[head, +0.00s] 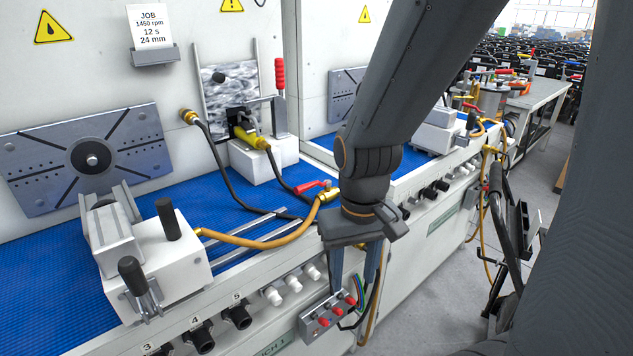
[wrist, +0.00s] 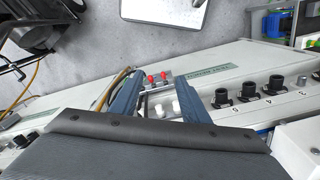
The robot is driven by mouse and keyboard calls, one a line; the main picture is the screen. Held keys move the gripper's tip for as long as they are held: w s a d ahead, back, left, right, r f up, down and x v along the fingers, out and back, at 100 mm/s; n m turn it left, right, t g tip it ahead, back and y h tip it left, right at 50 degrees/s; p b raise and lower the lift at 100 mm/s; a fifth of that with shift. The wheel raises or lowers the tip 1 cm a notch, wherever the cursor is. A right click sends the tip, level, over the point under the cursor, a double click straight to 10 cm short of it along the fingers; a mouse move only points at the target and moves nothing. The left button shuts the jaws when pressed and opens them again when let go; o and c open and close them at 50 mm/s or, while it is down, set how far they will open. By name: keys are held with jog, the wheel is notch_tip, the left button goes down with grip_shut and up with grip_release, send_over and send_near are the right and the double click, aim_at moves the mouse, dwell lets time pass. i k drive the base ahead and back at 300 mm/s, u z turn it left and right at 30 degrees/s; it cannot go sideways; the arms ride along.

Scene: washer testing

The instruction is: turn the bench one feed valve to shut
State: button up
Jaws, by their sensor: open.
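The bench one feed valve is a brass body (head: 330,195) with a red lever (head: 309,188), at the front edge of the blue mat in the head view. The lever points left in the picture; whether that is open or shut I cannot tell. A yellow hose (head: 260,243) joins the brass body. My gripper (head: 354,282) is open and empty, pointing down in front of the bench face, below and right of the valve. The wrist view shows its two fingers (wrist: 157,88) apart above a box with red buttons. The valve is not visible in the wrist view.
A button box (head: 327,318) hangs on the bench front below my gripper, beside white knobs (head: 292,283) and black knobs (head: 236,318). A white vice fixture (head: 170,260) stands on the blue mat (head: 50,280) at left. Another red-handled clamp (head: 280,90) stands behind.

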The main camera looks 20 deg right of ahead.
aim_at(298, 190)
jog(key=z, duration=0.55)
jog(key=k, duration=0.6)
jog(key=z, duration=0.7)
jog(key=i, duration=1.05)
jog(key=u, duration=1)
jog(key=i, duration=0.45)
jog(key=u, duration=0.5)
